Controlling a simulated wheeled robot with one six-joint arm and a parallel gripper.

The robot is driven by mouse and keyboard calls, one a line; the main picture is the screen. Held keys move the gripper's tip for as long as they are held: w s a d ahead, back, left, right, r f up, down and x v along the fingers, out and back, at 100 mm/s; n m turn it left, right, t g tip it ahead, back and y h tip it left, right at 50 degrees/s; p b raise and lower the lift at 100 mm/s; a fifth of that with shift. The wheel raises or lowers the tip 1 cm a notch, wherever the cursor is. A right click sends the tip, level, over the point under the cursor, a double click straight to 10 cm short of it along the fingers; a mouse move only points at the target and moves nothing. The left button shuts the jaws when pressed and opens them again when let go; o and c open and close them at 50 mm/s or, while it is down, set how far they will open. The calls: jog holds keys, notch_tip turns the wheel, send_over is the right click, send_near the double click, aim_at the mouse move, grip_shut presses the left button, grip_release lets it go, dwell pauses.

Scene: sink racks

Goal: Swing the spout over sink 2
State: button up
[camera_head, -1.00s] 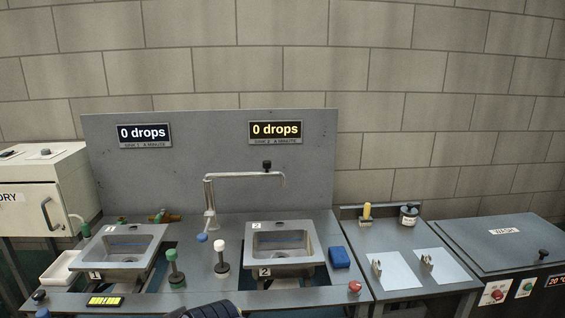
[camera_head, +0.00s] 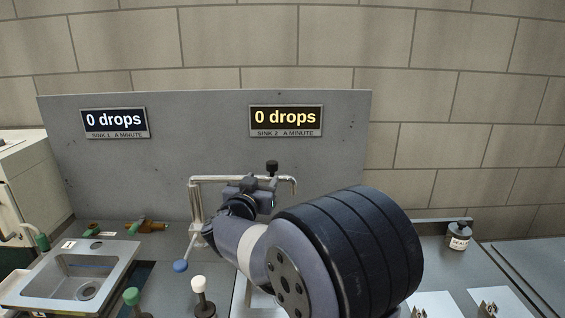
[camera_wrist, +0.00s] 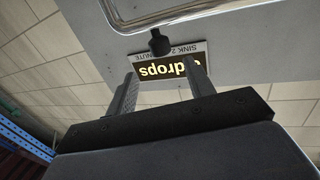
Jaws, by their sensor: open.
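The chrome spout (camera_head: 225,180) runs rightward from its post at the left, and its bent tip is at the right. A black knob (camera_head: 272,167) stands on the spout near that tip. My gripper (camera_head: 261,183) is open, in front of the spout just below the knob. In the wrist view, the knob (camera_wrist: 160,42) shows beyond the gap between my open fingers (camera_wrist: 161,72), with no clear contact; the spout (camera_wrist: 185,14) crosses above it. Sink 2 is mostly hidden behind my arm; its sign (camera_head: 286,118) reads 0 drops.
Sink 1 (camera_head: 78,278) is at the lower left, under a sign (camera_head: 114,121) reading 0 drops. A blue-ended lever (camera_head: 181,266), a white-topped knob (camera_head: 199,285) and a green-topped knob (camera_head: 131,296) stand between the sinks. A grey panel (camera_head: 200,140) rises behind the spout.

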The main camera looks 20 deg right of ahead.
aim_at(270, 167)
jog(key=p+x, duration=0.1)
jog(key=x, duration=0.9)
jog(key=shift+c, duration=0.2)
grip_shut()
